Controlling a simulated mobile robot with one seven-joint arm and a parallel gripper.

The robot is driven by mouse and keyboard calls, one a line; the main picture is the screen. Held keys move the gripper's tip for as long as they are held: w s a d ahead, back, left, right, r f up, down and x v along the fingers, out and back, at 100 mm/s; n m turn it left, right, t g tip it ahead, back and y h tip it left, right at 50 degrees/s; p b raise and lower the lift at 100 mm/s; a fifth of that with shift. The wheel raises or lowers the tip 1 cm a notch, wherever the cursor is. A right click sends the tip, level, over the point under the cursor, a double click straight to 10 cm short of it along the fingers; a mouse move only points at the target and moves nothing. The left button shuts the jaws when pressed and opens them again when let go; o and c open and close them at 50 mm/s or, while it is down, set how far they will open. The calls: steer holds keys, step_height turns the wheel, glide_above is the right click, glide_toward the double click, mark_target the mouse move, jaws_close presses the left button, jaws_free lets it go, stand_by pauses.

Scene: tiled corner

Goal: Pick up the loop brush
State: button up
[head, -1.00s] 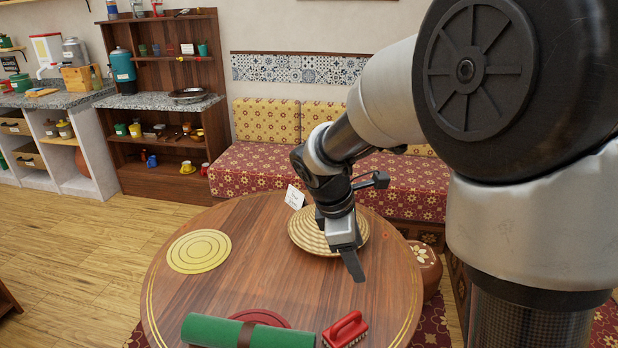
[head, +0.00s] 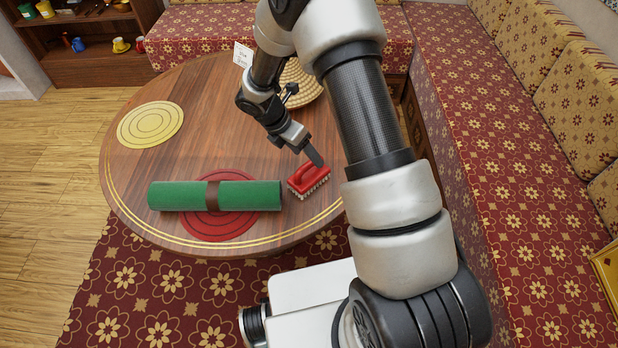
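The loop brush (head: 308,181) is a red brush with a loop handle and pale bristles. It lies on the round wooden table (head: 130,178) near its front right edge, bristles down. My gripper (head: 314,157) is just above and behind the brush, its dark finger pointing down toward the handle. In this view the fingertip overlaps the brush's upper right end. I cannot tell whether it touches. The gap between the fingers is not visible from here.
A green roll with a brown band (head: 240,195) lies on a red round mat (head: 215,232) left of the brush. A yellow round mat (head: 150,125), a woven tray (head: 303,88) and a small white card (head: 243,55) are farther back. A patterned bench (head: 480,170) stands right.

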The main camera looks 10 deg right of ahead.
mark_target(315, 168)
steer(key=x, duration=0.2)
steer(key=shift+d+f, duration=0.15)
steer(key=shift+f, duration=0.1)
steer(key=x, duration=0.1)
steer(key=b+x, duration=0.1)
steer(key=x, duration=0.3)
steer(key=shift+s+a+f, duration=0.15)
steer(key=shift+a+f, duration=0.1)
steer(key=shift+a, duration=0.1)
steer(key=c, duration=0.8)
steer(key=shift+o, duration=0.2)
steer(key=shift+r, duration=0.15)
steer(key=shift+r, duration=0.35)
steer(key=shift+c, duration=1.3)
step_height(315, 168, up, 9)
steer(key=shift+r+p, duration=0.1)
steer(key=shift+p, duration=0.75)
steer(key=shift+c, duration=0.8)
